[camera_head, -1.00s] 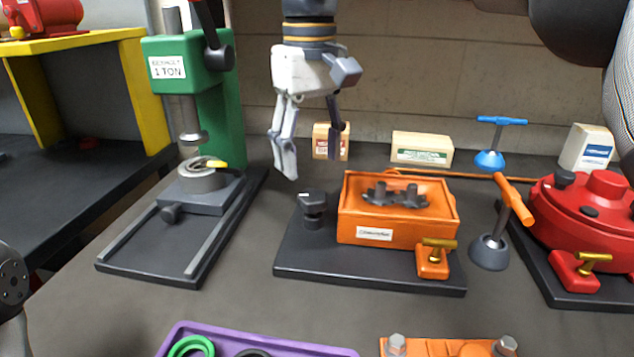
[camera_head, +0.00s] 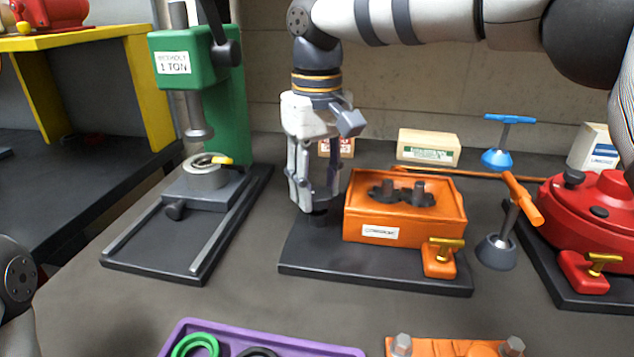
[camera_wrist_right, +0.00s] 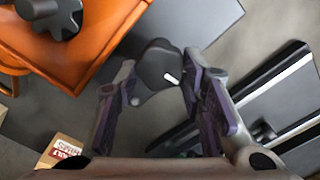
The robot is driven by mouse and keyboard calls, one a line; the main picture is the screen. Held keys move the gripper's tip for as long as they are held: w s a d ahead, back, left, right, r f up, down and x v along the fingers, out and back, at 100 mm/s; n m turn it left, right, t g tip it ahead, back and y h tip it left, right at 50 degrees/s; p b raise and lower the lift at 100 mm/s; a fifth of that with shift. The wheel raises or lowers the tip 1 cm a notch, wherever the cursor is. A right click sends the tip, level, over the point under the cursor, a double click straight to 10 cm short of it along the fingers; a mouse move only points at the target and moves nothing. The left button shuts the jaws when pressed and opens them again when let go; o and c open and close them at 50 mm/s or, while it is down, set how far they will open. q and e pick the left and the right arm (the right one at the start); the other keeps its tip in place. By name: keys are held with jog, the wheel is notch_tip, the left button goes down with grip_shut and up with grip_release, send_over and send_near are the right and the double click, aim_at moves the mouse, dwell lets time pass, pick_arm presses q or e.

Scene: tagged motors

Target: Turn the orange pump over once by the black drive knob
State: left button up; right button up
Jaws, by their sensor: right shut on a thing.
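The orange pump (camera_head: 402,213) sits on a black base plate (camera_head: 370,277). Two dark gears with pins show in its open top. The black drive knob (camera_wrist_right: 160,65) stands at the pump's left side; in the wrist view it shows a white mark. My right gripper (camera_head: 318,206) points down over the knob and is shut on it, with one finger on each side, as the wrist view (camera_wrist_right: 165,88) also shows. In the head view the fingers hide most of the knob. Only a piece of my left arm shows at the head view's left edge; its gripper is out of view.
A green press (camera_head: 228,110) stands left of the pump. A brass-handled orange valve (camera_head: 440,258) is at the pump's front right. An orange-handled plunger tool (camera_head: 497,250) and a red pump (camera_head: 595,213) stand to the right. A purple tray (camera_head: 180,330) lies in front.

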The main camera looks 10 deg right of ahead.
jog(key=n, duration=0.9)
jog(key=shift+s+a, duration=0.1)
jog(key=n, duration=0.4)
jog(key=shift+s+n, duration=0.1)
jog(key=shift+n, duration=0.3)
jog(key=shift+s+n, duration=0.1)
jog(key=shift+n, duration=2.2)
jog(key=o, duration=1.2)
jog(key=shift+c, duration=0.2)
